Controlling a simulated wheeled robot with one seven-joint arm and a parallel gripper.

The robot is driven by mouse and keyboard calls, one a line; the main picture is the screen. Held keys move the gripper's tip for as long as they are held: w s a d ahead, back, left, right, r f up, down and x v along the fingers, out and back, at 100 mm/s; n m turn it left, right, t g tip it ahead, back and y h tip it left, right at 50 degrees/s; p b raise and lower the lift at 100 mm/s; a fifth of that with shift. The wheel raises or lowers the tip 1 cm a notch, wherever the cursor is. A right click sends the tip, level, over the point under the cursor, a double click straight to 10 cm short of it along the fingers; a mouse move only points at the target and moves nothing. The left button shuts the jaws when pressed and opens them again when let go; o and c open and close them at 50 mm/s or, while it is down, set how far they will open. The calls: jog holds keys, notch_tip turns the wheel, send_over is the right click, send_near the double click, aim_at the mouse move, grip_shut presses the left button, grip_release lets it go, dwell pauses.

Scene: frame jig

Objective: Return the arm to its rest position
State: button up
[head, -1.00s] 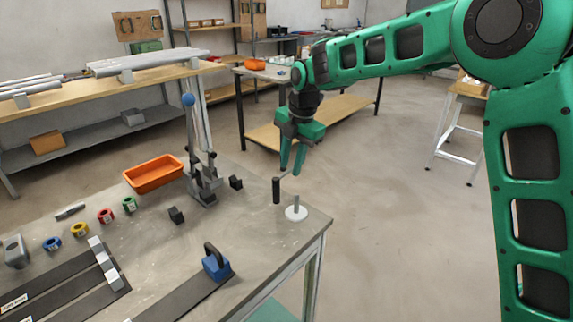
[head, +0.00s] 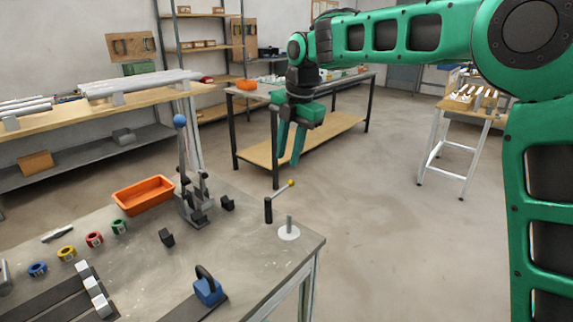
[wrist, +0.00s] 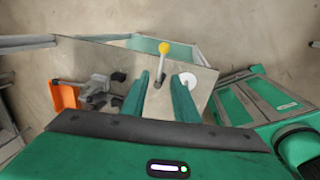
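My arm is green and reaches in from the right in the head view. My gripper (head: 289,157) hangs at its end, fingers pointing down, above the far right corner of the workbench (head: 240,245). The two green fingers stand apart with nothing held; in the wrist view the gripper (wrist: 160,95) is also open. A lever with a yellow knob (head: 291,183) on a dark post (head: 268,210) is below the fingertips, apart from them. In the wrist view the yellow knob (wrist: 165,48) appears in line with the gap between the fingers.
A white disc with a peg (head: 289,232) stands beside the lever. An orange bin (head: 143,194), a toggle clamp with a blue knob (head: 186,175) and a blue block with a dark handle (head: 207,288) are on the bench. Floor to the right is open, before a white-legged stand (head: 447,150).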

jog(key=shift+r, duration=0.2)
jog(key=shift+d, duration=0.15)
jog(key=s+d+f+m+h, duration=0.1)
jog(key=s+d+m, duration=0.35)
jog(key=d, duration=0.45)
jog(key=s+d+m, duration=0.4)
jog(key=d+m, duration=0.2)
jog(key=d, duration=0.4)
jog(key=s+d+f+m+h, duration=0.1)
jog(key=s+d+m, duration=0.4)
jog(key=d, duration=0.4)
jog(key=s+d+f+m, duration=0.3)
jog(key=s+m, duration=0.3)
jog(key=s, duration=0.2)
jog(key=s+d+f+m+g, duration=0.1)
jog(key=s+d+f+m, duration=0.2)
jog(key=s+d+m, duration=0.3)
jog(key=s+d+f+m, duration=0.4)
jog(key=s+m, duration=0.3)
jog(key=s, duration=0.4)
jog(key=shift+s+d+g, duration=0.2)
jog(key=shift+s+g, duration=0.1)
jog(key=shift+s, duration=0.1)
